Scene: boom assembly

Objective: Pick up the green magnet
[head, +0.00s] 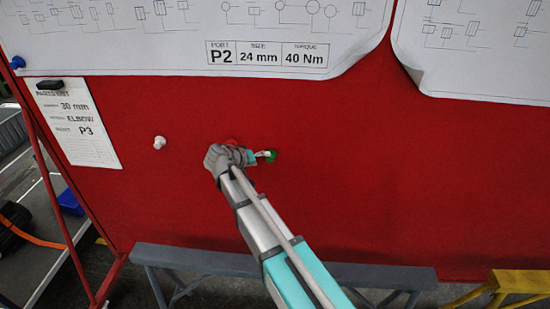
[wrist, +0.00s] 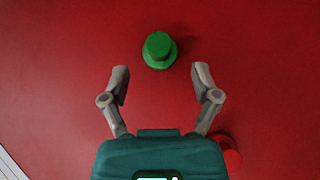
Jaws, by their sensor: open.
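The green magnet (wrist: 159,50) is a round knob with a wider base, stuck on the red board. In the wrist view it sits just ahead of my gripper (wrist: 161,80), centred between the two fingertips and a little beyond them. The fingers are spread wide and hold nothing. In the head view the green magnet (head: 271,156) shows just right of my gripper (head: 262,156), partly hidden behind the fingers.
A red magnet (wrist: 230,155) is on the board beside my gripper and is partly covered. A white magnet (head: 160,142) is further left. Paper sheets (head: 75,125) hang on the red board (head: 400,180). A grey trestle (head: 200,260) stands below. The board to the right is clear.

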